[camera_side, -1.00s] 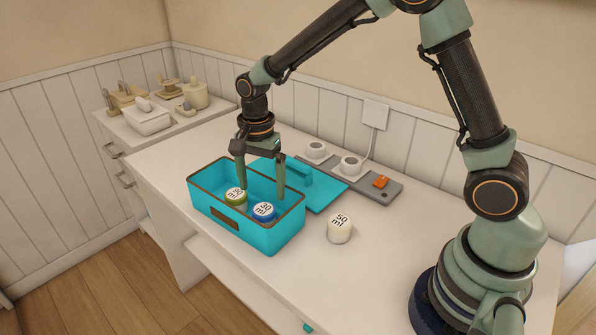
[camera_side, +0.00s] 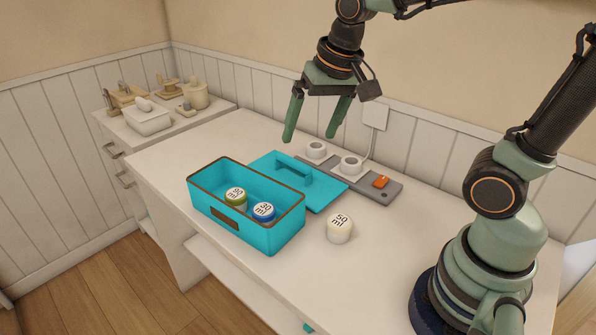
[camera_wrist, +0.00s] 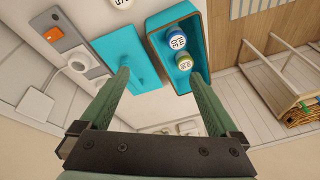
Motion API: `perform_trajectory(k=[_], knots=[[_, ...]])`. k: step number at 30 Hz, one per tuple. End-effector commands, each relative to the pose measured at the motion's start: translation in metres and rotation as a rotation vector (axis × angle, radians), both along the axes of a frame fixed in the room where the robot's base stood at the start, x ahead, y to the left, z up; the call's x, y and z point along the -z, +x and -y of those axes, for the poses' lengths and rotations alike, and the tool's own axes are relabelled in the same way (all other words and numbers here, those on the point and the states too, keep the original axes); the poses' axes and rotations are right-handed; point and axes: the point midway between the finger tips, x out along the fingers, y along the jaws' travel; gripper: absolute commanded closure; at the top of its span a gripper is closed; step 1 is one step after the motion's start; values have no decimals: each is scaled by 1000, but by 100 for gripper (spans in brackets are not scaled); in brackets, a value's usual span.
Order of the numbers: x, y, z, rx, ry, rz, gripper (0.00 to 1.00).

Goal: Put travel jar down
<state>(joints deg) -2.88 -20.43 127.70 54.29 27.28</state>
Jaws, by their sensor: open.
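Three round travel jars show. A white-lidded jar marked 50 ml (camera_side: 340,228) stands on the table just right of the box. My gripper (camera_side: 312,137) is open and empty, raised above the back of the table. The white-lidded jar (camera_wrist: 121,3) is cut off at the top edge.
A flat turquoise lid with a handle (camera_side: 322,191) lies behind the box. A grey power strip (camera_side: 376,188) with white plugs and an orange switch runs along the wall. A side cabinet (camera_side: 160,126) with small items stands at the far left. The table front right of the box is clear.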

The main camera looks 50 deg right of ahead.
Motion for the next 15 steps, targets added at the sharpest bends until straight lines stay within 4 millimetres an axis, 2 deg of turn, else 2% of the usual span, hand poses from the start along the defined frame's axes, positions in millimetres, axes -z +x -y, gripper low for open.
perform_trajectory(k=[1,6,15], knots=[[-5,-11,4,-66,-26,40,3],[-8,-37,13,-263,-116,124,3],[-6,-51,17,-390,-186,172,3]])
